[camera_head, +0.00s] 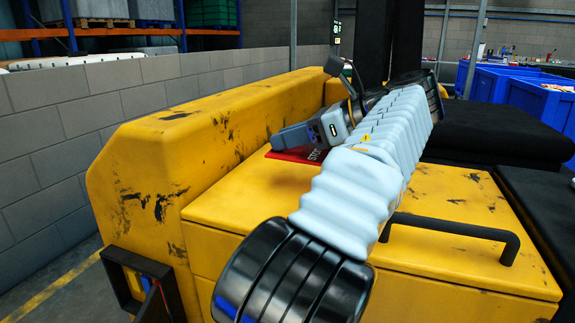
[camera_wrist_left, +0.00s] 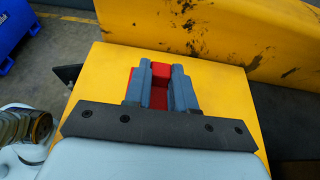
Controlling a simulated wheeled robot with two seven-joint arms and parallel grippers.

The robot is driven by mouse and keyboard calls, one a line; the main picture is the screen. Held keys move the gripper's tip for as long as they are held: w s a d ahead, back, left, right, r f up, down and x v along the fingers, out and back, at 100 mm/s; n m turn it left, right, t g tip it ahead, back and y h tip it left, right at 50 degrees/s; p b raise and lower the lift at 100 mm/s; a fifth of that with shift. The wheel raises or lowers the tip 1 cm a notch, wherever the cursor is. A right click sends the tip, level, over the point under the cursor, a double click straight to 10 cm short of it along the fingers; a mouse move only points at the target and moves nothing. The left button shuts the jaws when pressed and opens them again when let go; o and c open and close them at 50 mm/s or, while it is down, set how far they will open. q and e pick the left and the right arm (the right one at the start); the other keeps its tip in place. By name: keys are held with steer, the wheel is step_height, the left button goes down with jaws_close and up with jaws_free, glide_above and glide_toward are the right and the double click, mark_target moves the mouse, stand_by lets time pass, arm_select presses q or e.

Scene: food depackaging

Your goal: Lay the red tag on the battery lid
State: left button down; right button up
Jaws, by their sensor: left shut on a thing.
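The red tag (camera_head: 291,155) with white lettering, partly covered, shows at the tips of my left gripper (camera_head: 291,141). The wrist view shows the red tag (camera_wrist_left: 163,74) between and beyond the grey fingers of my left gripper (camera_wrist_left: 163,75), which is shut on it. The tag is over the yellow battery lid (camera_head: 240,205), near its back edge by the raised yellow wall; I cannot tell whether it touches the lid. The lid also fills much of the wrist view (camera_wrist_left: 105,75). My left arm hides part of the lid. My right gripper is not in view.
A black handle (camera_head: 455,232) stands up from the right part of the lid. The raised, scuffed yellow wall (camera_head: 150,165) runs along the lid's back left. Blue crates (camera_head: 540,95) stand at the far right. The lid's front left is clear.

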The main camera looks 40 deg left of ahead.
mark_target(286, 181)
arm_select(q)
steer(key=a+f, duration=0.1)
steer(key=w+a+f, duration=0.1)
steer(key=shift+w+f, duration=0.15)
steer(key=shift+f, duration=0.2)
steer(key=shift+w+a+f, duration=0.1)
steer(key=shift+f, duration=0.85)
steer(key=shift+w+a+f, duration=0.1)
steer(key=shift+f, duration=0.85)
steer(key=shift+f, duration=0.15)
steer(key=c, duration=0.9)
jaws_free()
steer(key=shift+c, duration=0.2)
steer(key=shift+r, duration=0.2)
steer(key=v, duration=1.2)
steer(key=shift+s, duration=0.1)
